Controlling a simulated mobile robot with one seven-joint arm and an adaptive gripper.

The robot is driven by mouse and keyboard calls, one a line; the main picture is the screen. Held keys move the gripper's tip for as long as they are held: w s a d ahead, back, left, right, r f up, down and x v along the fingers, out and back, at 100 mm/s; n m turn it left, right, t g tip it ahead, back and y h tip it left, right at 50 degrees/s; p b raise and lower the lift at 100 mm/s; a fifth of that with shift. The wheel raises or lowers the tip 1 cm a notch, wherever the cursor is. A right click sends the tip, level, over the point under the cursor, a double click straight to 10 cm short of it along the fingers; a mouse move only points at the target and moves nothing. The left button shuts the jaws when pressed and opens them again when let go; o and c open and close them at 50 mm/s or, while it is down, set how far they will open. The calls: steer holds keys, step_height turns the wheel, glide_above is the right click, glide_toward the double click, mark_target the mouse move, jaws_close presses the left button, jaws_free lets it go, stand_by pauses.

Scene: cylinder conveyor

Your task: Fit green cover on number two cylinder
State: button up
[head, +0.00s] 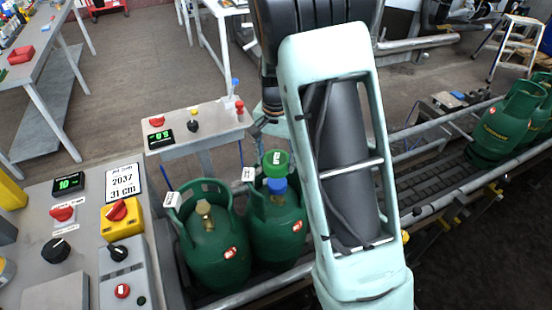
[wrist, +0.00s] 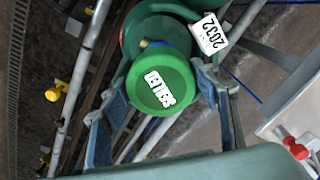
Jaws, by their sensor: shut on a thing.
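The green cover (wrist: 162,82), a round cap with white lettering, is between the fingers of my gripper (wrist: 165,78) in the wrist view. My gripper is shut on it. In the head view the cover (head: 276,162) appears just above the blue-topped valve (head: 277,186) of the right near green cylinder (head: 278,225); contact cannot be told. That cylinder also shows behind the cover in the wrist view (wrist: 160,30), beside a white tag (wrist: 209,34) reading 2032. The left near cylinder (head: 215,255) has a bare brass valve. I cannot tell which is number two.
The cylinders stand on a conveyor (head: 430,185) with metal rails; more green cylinders (head: 505,122) stand at right. A control panel (head: 120,250) with knobs and a sign fills the lower left. A small control stand (head: 200,122) is behind the cylinders.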

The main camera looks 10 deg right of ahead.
mark_target(276, 183)
steer(key=shift+f+b, duration=1.5)
steer(key=shift+f, duration=1.05)
steer(key=shift+f+b, duration=1.4)
steer(key=shift+f, duration=1)
steer(key=o, duration=1)
steer(key=shift+r, duration=0.1)
step_height(276, 183, up, 12)
steer(key=shift+w, duration=0.1)
